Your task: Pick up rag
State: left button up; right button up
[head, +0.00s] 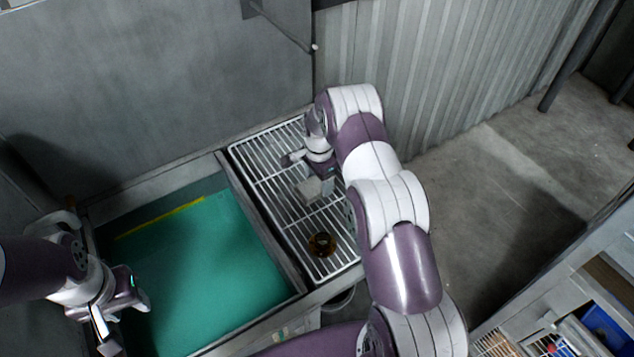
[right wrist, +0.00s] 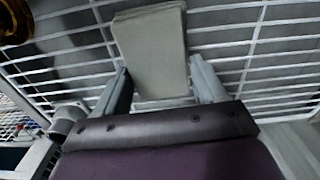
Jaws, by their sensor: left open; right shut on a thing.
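A light grey-beige rag (head: 309,190), a folded block, is at the white wire rack. It also shows in the right wrist view (right wrist: 152,50), between the two fingers of my right gripper (right wrist: 162,85). My right gripper (head: 325,188) is shut on the rag, just above or at the rack; whether the rag touches the bars I cannot tell. My left gripper (head: 124,318) is open and empty at the lower left, over the near left part of the green basin.
The white wire rack (head: 262,163) sits right of the basin with green liquid (head: 200,270). A dark amber round object (head: 321,244) lies on the rack's near part and shows in the right wrist view (right wrist: 14,22). A grey wall stands behind. Shelving with a blue bin (head: 606,328) is at lower right.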

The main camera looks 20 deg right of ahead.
aim_at(319, 182)
notch_tip(319, 182, up, 3)
jog(key=shift+w+r+b, duration=0.1)
jog(key=shift+r+b, duration=0.05)
jog(key=shift+b, duration=0.65)
jog(key=s+d+r+b, duration=0.2)
jog(key=s+d+r, duration=0.5)
jog(key=s, duration=0.2)
jog(key=shift+d+r+b, duration=0.3)
jog(key=shift+d+b, duration=0.05)
